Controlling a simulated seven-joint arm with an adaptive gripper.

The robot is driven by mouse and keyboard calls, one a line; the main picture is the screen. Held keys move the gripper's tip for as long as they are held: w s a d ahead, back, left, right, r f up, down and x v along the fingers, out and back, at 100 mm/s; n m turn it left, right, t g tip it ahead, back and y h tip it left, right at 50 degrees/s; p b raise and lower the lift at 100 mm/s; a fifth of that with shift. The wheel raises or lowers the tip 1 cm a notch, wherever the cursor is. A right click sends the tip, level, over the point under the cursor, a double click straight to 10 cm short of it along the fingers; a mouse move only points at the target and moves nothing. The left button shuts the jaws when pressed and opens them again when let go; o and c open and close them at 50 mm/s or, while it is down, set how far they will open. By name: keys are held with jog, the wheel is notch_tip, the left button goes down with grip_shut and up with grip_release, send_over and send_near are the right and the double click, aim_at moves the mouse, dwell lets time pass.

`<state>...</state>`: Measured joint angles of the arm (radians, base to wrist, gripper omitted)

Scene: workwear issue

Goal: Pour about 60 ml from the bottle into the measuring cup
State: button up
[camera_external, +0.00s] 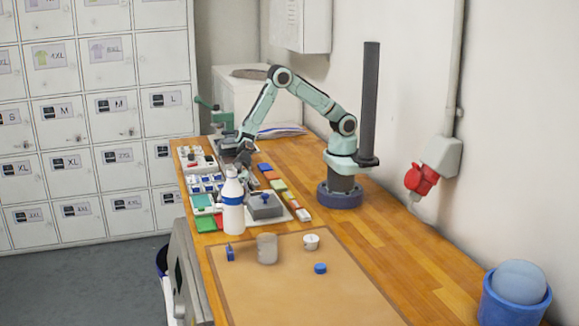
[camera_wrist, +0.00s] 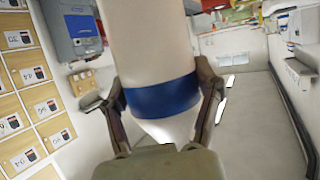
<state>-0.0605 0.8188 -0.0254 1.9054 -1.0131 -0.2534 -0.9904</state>
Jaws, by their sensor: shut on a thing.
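The white bottle (camera_external: 233,216) with a blue band is upright near the table's left edge. I cannot tell whether its base touches the table. In the wrist view the bottle (camera_wrist: 150,45) fills the middle, its blue band between my fingers. My gripper (camera_wrist: 163,103) is shut on it, one finger on each side. In the external view the wrist is behind the bottle, and the fingers are hard to make out. A greyish, translucent cup (camera_external: 266,249), seemingly the measuring cup, stands upright on the brown mat, right of and nearer than the bottle. Its contents cannot be read.
On the brown mat (camera_external: 330,300) are a blue cap-like disc (camera_external: 320,268), a small white round item (camera_external: 311,242) and a small blue item (camera_external: 230,253). A grey block (camera_external: 264,208) and colored pads crowd the bottle's far side. The mat's near part is clear.

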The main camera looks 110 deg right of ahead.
aim_at(235, 222)
jog(key=shift+r, duration=0.1)
jog(key=shift+s+a+r+n+t+h, duration=0.15)
jog(key=shift+n+t+h, duration=0.15)
jog(key=shift+n+h, duration=0.3)
jog(key=shift+s+a+n+t+h, duration=0.1)
jog(key=shift+n+t+h, duration=0.25)
jog(key=shift+n, duration=0.35)
jog(key=shift+s+a+f+n+t, duration=0.15)
jog(key=shift+f+n+t, duration=0.2)
jog(key=shift+f, duration=0.55)
jog(key=shift+s+a+f+n+h, duration=0.2)
jog(key=shift+f+n+h, duration=0.1)
jog(key=shift+n+h, duration=0.25)
jog(key=f, duration=0.1)
jog(key=f+n+t, duration=0.1)
jog(key=f, duration=0.1)
jog(key=d+f+n+t+h, duration=0.1)
jog(key=shift+w+f, duration=0.4)
jog(key=shift+w+f+n+t, duration=0.15)
jog(key=shift+f+n+t, duration=0.2)
jog(key=shift+n, duration=0.25)
jog(key=shift+w+d+n+t+h+p, duration=0.2)
jog(key=shift+n+t+h+p, duration=0.15)
jog(key=shift+n+t, duration=0.3)
jog(key=shift+s+a+f+n, duration=0.1)
jog(key=shift+s+a+n, duration=0.1)
jog(key=shift+n, duration=0.15)
